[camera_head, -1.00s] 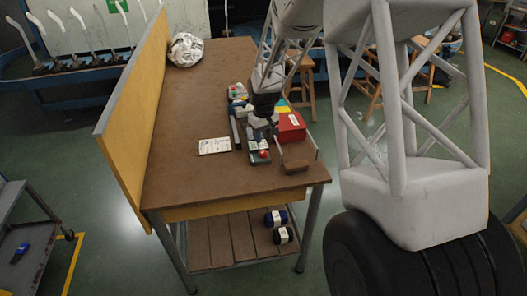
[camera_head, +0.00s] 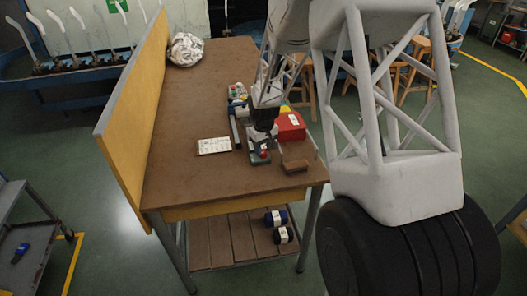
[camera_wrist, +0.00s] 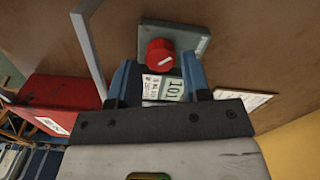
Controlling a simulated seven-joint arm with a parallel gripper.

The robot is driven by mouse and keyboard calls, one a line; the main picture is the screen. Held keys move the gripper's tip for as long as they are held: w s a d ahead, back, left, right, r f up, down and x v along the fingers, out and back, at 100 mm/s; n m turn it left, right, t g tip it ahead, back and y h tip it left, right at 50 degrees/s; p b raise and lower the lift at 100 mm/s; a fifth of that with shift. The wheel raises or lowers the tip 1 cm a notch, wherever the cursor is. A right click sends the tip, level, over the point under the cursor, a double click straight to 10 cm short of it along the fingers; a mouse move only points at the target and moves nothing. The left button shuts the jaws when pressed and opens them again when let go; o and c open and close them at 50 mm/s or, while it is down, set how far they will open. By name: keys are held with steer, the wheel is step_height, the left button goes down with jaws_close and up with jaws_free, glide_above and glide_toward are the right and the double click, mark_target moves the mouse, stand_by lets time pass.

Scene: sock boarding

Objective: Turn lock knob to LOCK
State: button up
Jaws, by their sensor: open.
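The red lock knob (camera_wrist: 160,55) has a white mark, slightly tilted, and sits on the end of a grey box (camera_wrist: 200,40). In the head view the knob (camera_head: 264,154) is at the near end of the device on the table. My gripper (camera_wrist: 159,66) is open, its two blue fingers apart with nothing held. In the wrist view the knob shows near and between the fingertips; I cannot tell how far beyond them it is. A printed label reading 101 shows between the fingers. In the head view my gripper (camera_head: 262,136) is just behind the knob, its fingers partly hidden.
A red box (camera_head: 290,126) stands right of the device. A brown block (camera_head: 295,166) and a thin metal frame are at the front right. A white printed card (camera_head: 214,146) lies to the left. A crumpled white bundle (camera_head: 186,49) is at the back.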

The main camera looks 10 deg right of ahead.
steer(key=shift+f, duration=0.95)
steer(key=c, duration=0.7)
steer(key=shift+o, duration=0.2)
steer(key=shift+m, duration=0.4)
steer(key=m, duration=0.3)
steer(key=shift+r, duration=0.1)
steer(key=m, duration=0.5)
steer(key=shift+w+a, duration=0.1)
